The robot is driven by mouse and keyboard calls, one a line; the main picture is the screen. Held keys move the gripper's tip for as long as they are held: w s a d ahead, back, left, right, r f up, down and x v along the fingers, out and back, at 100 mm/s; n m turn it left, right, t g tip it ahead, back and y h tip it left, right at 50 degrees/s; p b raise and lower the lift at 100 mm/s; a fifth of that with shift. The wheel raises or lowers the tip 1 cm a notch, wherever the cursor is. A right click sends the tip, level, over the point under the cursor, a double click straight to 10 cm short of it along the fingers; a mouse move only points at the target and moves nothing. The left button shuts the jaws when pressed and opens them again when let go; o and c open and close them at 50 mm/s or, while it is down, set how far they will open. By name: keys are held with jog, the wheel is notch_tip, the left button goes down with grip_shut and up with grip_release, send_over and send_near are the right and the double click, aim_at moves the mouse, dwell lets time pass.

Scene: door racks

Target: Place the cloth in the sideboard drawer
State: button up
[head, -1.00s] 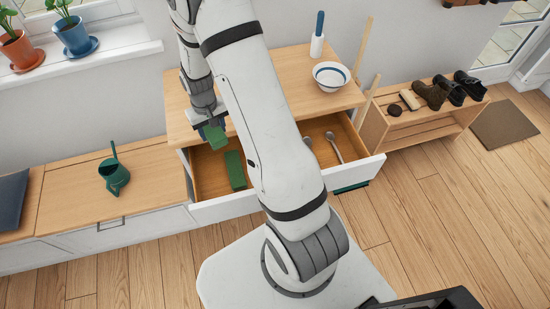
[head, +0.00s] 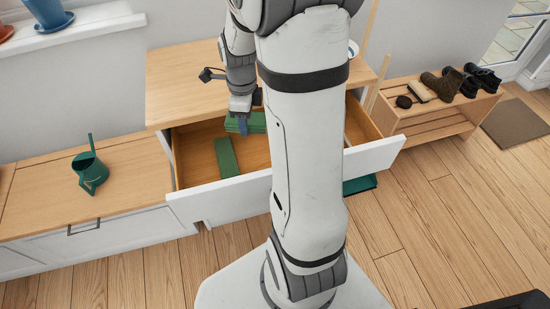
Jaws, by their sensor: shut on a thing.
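The sideboard drawer (head: 187,186) is pulled open, and its left part shows. My gripper (head: 243,123) is over the back of the drawer, pointing down, and is shut on a green folded cloth (head: 258,121). The cloth is at the drawer's back edge; whether it touches the drawer floor I cannot tell. A second green, long flat thing (head: 228,157) lies in the drawer, to the left of and nearer than the held cloth. My arm hides the middle of the drawer.
The sideboard top (head: 180,90) overhangs the drawer's back. A shoe rack (head: 425,125) with shoes stands to the right. A dark green tray-like thing (head: 360,184) shows below the drawer.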

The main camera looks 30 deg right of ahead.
aim_at(257, 167)
jog(key=f+m+b, duration=0.1)
jog(key=f+b, duration=0.1)
jog(key=f, duration=0.4)
jog(key=s+f+m+b, duration=0.1)
jog(key=f+m+b, duration=0.1)
jog(key=f, duration=0.4)
jog(key=s+d+f+m+b, duration=0.1)
jog(key=f+b, duration=0.1)
jog(key=f, duration=0.3)
jog(key=shift+f+b, duration=0.4)
jog(key=shift+f, duration=0.25)
jog(key=o, duration=1.1)
jog(key=shift+r, duration=0.1)
jog(key=shift+c, duration=0.2)
